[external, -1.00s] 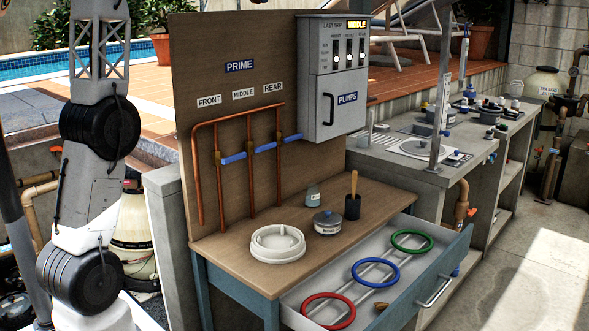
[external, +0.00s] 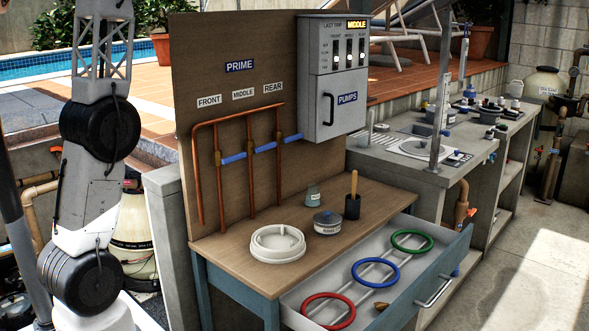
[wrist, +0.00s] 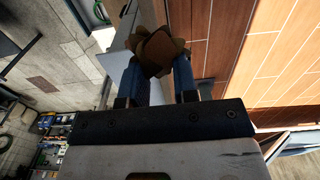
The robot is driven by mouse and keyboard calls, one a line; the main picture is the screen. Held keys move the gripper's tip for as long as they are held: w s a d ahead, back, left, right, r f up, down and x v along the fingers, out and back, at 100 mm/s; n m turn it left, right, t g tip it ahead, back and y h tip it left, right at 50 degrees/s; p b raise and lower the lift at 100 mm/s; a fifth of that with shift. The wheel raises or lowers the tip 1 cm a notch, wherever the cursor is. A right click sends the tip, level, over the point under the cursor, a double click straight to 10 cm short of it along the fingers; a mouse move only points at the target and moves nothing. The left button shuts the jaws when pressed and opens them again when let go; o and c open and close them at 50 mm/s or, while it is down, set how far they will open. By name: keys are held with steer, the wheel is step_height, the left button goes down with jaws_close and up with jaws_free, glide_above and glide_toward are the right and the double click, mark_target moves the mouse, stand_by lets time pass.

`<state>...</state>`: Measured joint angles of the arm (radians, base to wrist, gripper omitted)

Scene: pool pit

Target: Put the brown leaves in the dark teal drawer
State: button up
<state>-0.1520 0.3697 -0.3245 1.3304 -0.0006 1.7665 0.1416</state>
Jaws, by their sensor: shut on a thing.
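The brown leaves (wrist: 160,48) show as a clump at the top of the wrist view. My gripper (wrist: 155,68) is shut on them, with one dark blue finger on each side. The dark teal drawer (external: 440,270) stands pulled open under the bench in the external view. It holds a red ring (external: 328,297), a blue ring and a green ring. A small brown piece (external: 381,306) lies inside near its front; it is too small to tell if it is a leaf. My gripper is outside the external view.
A board with copper pipes and a pump box rises behind.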

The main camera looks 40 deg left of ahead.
steer(key=w+d+f+m, duration=0.2)
steer(key=w+d, duration=0.1)
steer(key=d, duration=0.5)
steer(key=w+d+f+m, duration=0.2)
steer(key=d, duration=0.5)
steer(key=w+d+f, duration=0.3)
steer(key=d+f, duration=0.2)
steer(key=f, duration=0.5)
steer(key=w+d+f+n, duration=0.15)
steer(key=d+f, duration=0.35)
steer(key=f, duration=0.5)
steer(key=w+d+f, duration=0.3)
steer(key=d+f, duration=0.2)
steer(key=f, duration=0.5)
steer(key=s+d+f, duration=0.5)
steer(key=f, duration=1.1)
steer(key=s+d+f+n, duration=0.1)
steer(key=s+d+f, duration=0.4)
steer(key=f, duration=1.1)
steer(key=s+d+f+n, duration=0.1)
steer(key=s+d+f, duration=0.4)
steer(key=f, duration=1.1)
steer(key=shift+s+d, duration=0.4)
steer(key=shift+d, duration=0.45)
